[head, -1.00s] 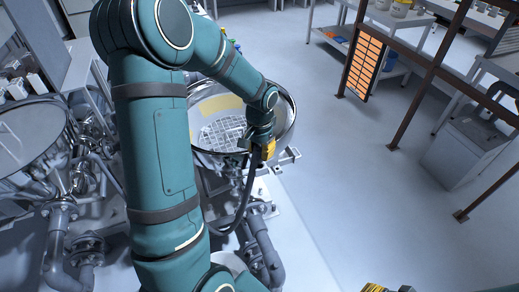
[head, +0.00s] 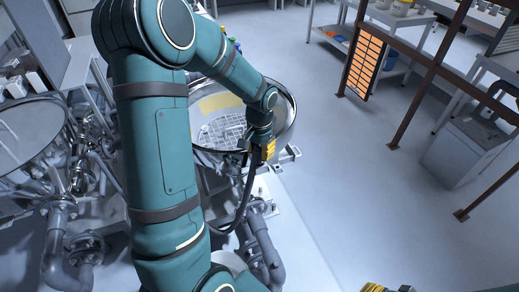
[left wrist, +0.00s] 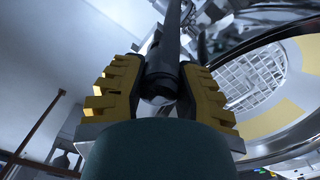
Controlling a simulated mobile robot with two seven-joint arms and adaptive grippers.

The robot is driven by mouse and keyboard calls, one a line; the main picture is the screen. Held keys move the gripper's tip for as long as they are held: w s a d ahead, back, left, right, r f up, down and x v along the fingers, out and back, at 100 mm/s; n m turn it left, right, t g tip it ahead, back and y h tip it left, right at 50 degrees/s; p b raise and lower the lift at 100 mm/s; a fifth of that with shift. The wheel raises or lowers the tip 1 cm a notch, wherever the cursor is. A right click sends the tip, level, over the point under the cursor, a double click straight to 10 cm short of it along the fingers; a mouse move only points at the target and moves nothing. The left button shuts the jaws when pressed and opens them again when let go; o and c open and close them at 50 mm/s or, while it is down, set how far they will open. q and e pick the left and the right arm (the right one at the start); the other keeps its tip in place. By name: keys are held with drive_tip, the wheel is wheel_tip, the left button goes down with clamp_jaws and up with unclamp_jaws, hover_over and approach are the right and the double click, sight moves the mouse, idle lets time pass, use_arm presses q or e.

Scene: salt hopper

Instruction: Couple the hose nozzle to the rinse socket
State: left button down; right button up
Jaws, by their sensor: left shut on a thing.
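My left gripper (head: 262,152) is at the near right rim of the round metal hopper (head: 285,112). In the left wrist view its yellow-padded fingers (left wrist: 163,85) are shut on the dark hose nozzle (left wrist: 160,78), with one finger on each side. The black hose (head: 247,197) hangs from the gripper and curves down to the left, in front of the hopper's pipes. I cannot make out the rinse socket in either view. A yellow part of my right gripper (head: 376,287) shows at the bottom edge; its fingertips are mostly out of frame.
The hopper has a white grid (head: 222,130) inside. Another large metal vessel (head: 28,135) and grey pipes stand at left. A brown frame (head: 425,68) with an orange panel (head: 362,66) and a grey cabinet (head: 465,150) stand at right. The floor between is clear.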

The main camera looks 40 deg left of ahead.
use_arm(q)
drive_tip(key=shift+f+b, duration=0.95)
drive_tip(key=shift+f, duration=0.4)
drive_tip(key=c, duration=0.7)
unclamp_jaws()
drive_tip(key=shift+d, duration=0.1)
drive_tip(key=shift+o, duration=0.3)
drive_tip(key=o, duration=0.4)
drive_tip(key=shift+a, duration=0.2)
drive_tip(key=shift+d, duration=0.1)
drive_tip(key=shift+r, duration=0.1)
